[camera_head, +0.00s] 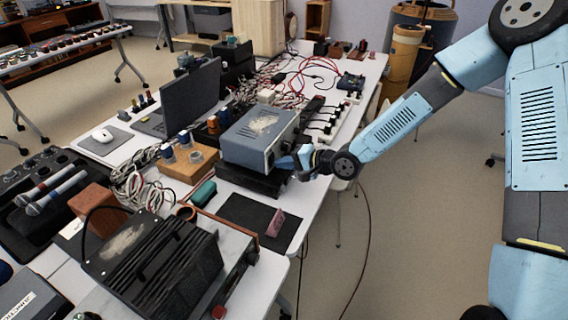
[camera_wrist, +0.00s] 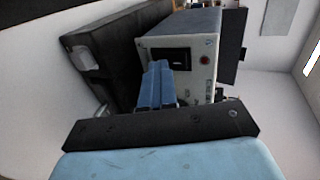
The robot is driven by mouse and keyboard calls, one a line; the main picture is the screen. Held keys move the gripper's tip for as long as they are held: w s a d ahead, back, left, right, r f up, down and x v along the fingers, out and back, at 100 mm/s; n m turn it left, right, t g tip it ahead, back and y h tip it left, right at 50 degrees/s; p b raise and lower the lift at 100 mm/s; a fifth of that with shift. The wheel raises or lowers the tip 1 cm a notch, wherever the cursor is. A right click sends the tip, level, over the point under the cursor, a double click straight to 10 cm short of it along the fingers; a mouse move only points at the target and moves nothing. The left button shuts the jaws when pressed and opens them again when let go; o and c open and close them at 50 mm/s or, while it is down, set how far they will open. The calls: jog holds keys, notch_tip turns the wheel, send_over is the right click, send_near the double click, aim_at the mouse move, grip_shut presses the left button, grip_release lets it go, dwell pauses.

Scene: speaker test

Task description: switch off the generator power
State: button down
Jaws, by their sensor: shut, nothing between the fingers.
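The generator (camera_head: 258,138) is a blue-grey metal box with a worn patch on top, on the table in the head view. In the wrist view its pale front panel (camera_wrist: 190,82) carries a black switch (camera_wrist: 168,56) and a small red round part (camera_wrist: 205,60). My gripper (camera_head: 282,162) is at the panel's side of the box, its fingers shut and empty. In the wrist view the blue fingers (camera_wrist: 160,68) point at the panel just below the switch and hide part of it. I cannot tell whether the tips touch it.
A black box (camera_head: 252,180) lies under the generator. A power strip (camera_head: 325,125) with plugs and cables runs behind it. A laptop (camera_head: 190,95), wooden block (camera_head: 187,160) and black ribbed unit (camera_head: 160,270) crowd the table. The floor to the right is free.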

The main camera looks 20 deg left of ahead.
jog(key=shift+a+r, duration=0.1)
jog(key=shift+r, duration=0.65)
jog(key=v, duration=1.4)
jog(key=shift+f, duration=0.35)
jog(key=shift+w, duration=0.1)
jog(key=shift+s+a+r+h, duration=0.2)
jog(key=shift+r+h, duration=0.1)
jog(key=shift+h, duration=0.4)
jog(key=shift+s+a+r+h, duration=0.2)
jog(key=shift+a+r+h, duration=0.1)
jog(key=shift+h, duration=0.4)
jog(key=shift+d, duration=0.1)
